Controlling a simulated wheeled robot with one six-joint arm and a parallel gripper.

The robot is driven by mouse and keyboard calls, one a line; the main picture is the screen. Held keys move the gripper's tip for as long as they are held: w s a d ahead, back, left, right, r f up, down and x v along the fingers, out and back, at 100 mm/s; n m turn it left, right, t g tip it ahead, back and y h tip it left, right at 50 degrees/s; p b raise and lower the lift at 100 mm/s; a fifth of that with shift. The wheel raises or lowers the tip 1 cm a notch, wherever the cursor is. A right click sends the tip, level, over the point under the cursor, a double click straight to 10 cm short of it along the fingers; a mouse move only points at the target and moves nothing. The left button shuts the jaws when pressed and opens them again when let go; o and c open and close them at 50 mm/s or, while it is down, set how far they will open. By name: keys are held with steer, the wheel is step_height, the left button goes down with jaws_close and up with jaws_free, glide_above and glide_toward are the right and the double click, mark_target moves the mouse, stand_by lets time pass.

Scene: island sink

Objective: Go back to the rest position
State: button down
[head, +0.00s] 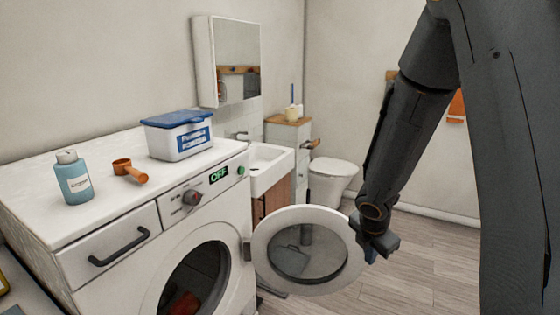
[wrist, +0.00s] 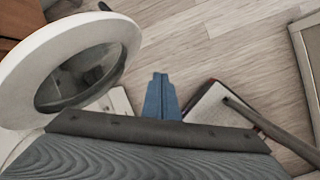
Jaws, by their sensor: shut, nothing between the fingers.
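My gripper (wrist: 160,80) shows in the wrist view as two blue fingers pressed together with nothing between them. In the head view my gripper (head: 372,250) is at the right edge of the open round washing machine door (head: 268,262); I cannot tell whether it touches the door. The door's white ring also shows at the left of the wrist view (wrist: 120,32), apart from the fingertips. My dark arm hangs down from the upper right in the head view.
The washing machine (head: 95,215) carries a blue bottle (head: 74,180), an orange scoop (head: 130,172) and a blue-lidded box (head: 180,137). Its display reads OFF. A sink (head: 268,166) and a toilet (head: 332,178) stand behind. Wooden floor (head: 420,265) is clear at the right.

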steer(key=s+a+r+m+g+y, duration=0.1)
steer(key=s+a+r+m, duration=0.3)
steer(key=s+m, duration=0.4)
steer(key=s+a+r+m+g+y, duration=0.1)
steer(key=s+a+r+m, duration=0.3)
steer(key=s+m, duration=0.5)
steer(key=m, duration=0.6)
steer(key=shift+s+a+m, duration=0.15)
steer(key=shift+s+m, duration=0.05)
steer(key=shift+m, duration=0.1)
